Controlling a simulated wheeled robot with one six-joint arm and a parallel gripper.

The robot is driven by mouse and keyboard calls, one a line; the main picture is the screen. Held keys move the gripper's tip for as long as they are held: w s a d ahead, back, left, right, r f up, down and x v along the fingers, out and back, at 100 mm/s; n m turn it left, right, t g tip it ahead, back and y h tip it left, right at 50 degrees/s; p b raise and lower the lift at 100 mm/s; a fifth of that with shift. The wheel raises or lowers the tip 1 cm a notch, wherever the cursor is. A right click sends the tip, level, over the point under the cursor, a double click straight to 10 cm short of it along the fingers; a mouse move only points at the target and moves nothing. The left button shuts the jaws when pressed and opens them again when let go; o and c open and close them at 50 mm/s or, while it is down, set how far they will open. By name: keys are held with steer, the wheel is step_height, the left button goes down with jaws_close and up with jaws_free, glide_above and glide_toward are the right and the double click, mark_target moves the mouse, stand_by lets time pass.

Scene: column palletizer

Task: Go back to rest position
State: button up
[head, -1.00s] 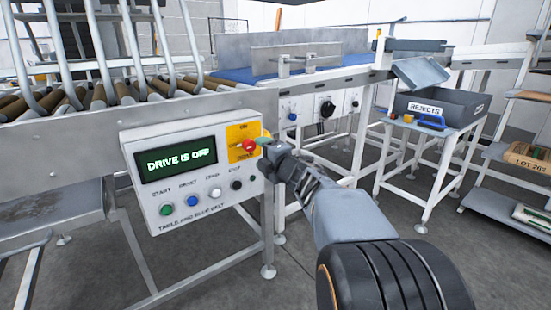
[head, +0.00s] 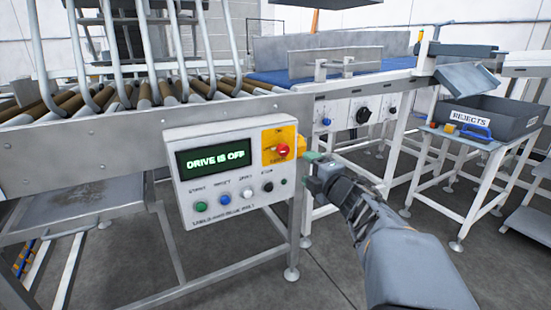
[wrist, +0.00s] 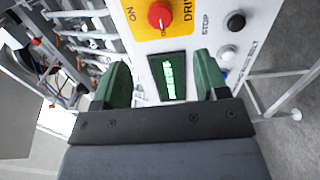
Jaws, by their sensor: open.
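My gripper (head: 312,157) is just right of the control panel (head: 186,218) in the head view, apart from the red knob (head: 282,150) on its yellow plate. In the wrist view its two green fingers (wrist: 162,85) are spread with nothing between them. Beyond the fingers, the wrist view shows the red knob (wrist: 160,16), a black button (wrist: 236,21) and the lit display (wrist: 168,76).
A roller conveyor (head: 90,137) runs behind the panel, with a blue belt (head: 290,78) farther back. A grey rejects bin (head: 500,117) stands on a white table at the right. Open floor (head: 390,190) lies between the conveyor frame and that table.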

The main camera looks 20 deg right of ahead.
step_height(320, 180, up, 12)
steer(key=s+a+m+g+h+p, duration=0.25)
steer(key=m+g+h+p, duration=0.3)
steer(key=m+p, duration=0.95)
steer(key=s+a+r+m+g+y+p, duration=0.3)
steer(key=s+a+g+p, duration=0.6)
steer(key=p, duration=0.9)
steer(key=s+a+m+y, duration=0.1)
steer(key=s+a, duration=0.2)
steer(key=s, duration=0.2)
steer(key=shift+s+r, duration=0.15)
steer(key=shift+d, duration=0.1)
steer(key=shift+c, duration=0.3)
